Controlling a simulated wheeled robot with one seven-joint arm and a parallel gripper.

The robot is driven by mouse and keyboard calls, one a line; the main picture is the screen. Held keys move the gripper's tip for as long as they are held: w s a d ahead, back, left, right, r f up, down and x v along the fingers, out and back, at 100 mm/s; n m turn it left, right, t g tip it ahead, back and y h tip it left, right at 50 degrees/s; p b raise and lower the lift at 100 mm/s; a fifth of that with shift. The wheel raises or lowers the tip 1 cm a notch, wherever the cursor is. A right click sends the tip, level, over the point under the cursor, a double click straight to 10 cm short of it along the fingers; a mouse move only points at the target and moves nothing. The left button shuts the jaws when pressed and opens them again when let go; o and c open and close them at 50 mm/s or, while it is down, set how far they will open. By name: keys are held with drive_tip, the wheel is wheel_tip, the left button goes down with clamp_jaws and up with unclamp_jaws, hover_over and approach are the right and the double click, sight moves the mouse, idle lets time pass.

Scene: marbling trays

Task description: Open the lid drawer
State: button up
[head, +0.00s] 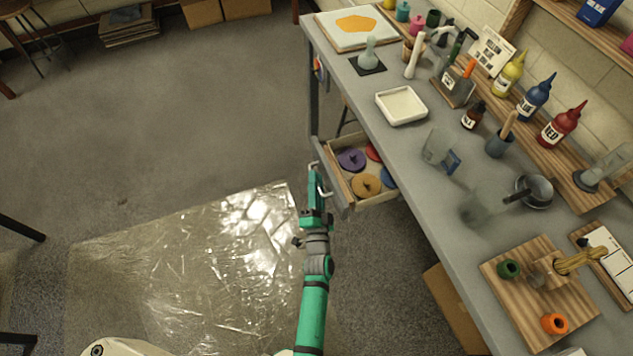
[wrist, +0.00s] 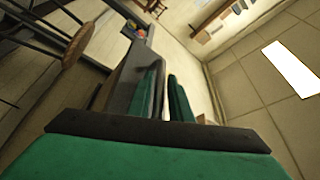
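The lid drawer (head: 342,186) under the workbench is pulled out. Inside lie round lids: a purple lid (head: 351,160), an orange-brown lid (head: 366,186), and partly seen red and blue ones. Its pale bar handle (head: 323,185) is on the drawer's left-facing front. My green gripper (head: 316,184) is at this handle, with its fingers around the bar. In the wrist view my gripper (wrist: 165,95) shows two green fingers with a narrow gap. The grey drawer front (wrist: 125,75) is beside them there; the handle itself is mostly hidden by the fingers.
The grey workbench (head: 428,178) carries a white tray (head: 402,106), a clear beaker (head: 438,146), colour bottles and a wooden board (head: 510,315). A cardboard box (head: 452,305) stands under it. Shiny plastic sheeting (head: 190,270) covers floor to the left, which is otherwise clear.

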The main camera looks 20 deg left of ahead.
drive_tip(key=shift+d, duration=0.1)
drive_tip(key=v, duration=1)
drive_tip(key=shift+s, duration=0.35)
drive_tip(key=shift+d+f, duration=0.1)
drive_tip(key=s+d+r+n+g+h, duration=0.1)
drive_tip(key=s+d+r, duration=0.3)
drive_tip(key=s, duration=0.5)
drive_tip(key=s+d+r+n+g+h, duration=0.1)
drive_tip(key=s+d+r+n+h, duration=0.2)
drive_tip(key=s, duration=0.5)
drive_tip(key=s+d+r+n+g+h, duration=0.1)
drive_tip(key=s+d+r+n+h, duration=0.2)
drive_tip(key=s, duration=0.6)
wheel_tip(320, 180, up, 2)
drive_tip(key=shift+s+d+r+n+g, duration=0.1)
drive_tip(key=shift+s+d+n+g, duration=0.3)
drive_tip(key=shift+d, duration=0.8)
